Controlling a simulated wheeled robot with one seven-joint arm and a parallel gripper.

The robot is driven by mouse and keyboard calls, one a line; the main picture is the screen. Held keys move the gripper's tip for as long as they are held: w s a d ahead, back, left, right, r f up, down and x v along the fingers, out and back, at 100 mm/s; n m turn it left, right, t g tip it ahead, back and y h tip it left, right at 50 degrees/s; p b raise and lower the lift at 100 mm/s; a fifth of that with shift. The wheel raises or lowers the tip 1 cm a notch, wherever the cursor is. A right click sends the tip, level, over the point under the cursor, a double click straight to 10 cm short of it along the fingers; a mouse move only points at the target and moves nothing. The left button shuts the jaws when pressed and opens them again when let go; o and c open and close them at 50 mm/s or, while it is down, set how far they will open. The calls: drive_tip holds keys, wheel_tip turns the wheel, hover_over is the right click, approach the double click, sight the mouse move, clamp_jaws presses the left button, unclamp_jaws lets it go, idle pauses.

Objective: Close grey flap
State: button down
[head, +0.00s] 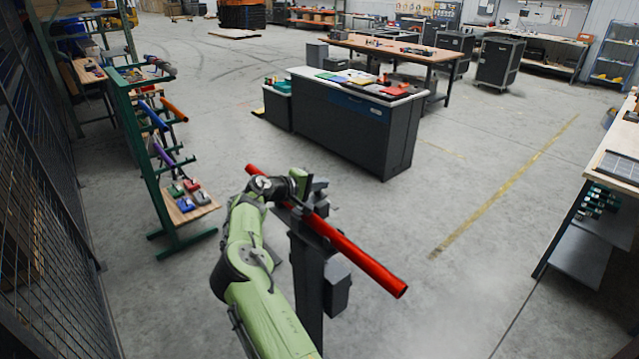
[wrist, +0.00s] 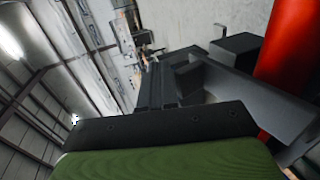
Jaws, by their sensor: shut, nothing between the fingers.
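A long red tube (head: 355,253) lies slanted across the top of a dark grey post stand (head: 309,275). It also shows at the right edge of the wrist view (wrist: 291,45). Dark grey parts sit at the stand's head, beside the tube; a grey angled piece (wrist: 262,100) shows close to the tube in the wrist view. I cannot tell for certain which part is the grey flap. My gripper (head: 303,184) is shut and empty at the stand's head, close to the tube. Whether it touches the grey parts is hidden.
A green rack (head: 140,135) with coloured tubes stands at left, near a mesh fence (head: 40,200). A dark cabinet (head: 345,135) with a pale top stands behind the stand. A workbench (head: 612,190) is at right. Floor between is clear.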

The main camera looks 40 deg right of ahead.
drive_tip(key=shift+d+f, duration=0.15)
idle(0.7)
drive_tip(key=b+v, duration=0.2)
drive_tip(key=v, duration=1.3)
drive_tip(key=shift+a+r, duration=0.25)
drive_tip(key=shift+r, duration=0.15)
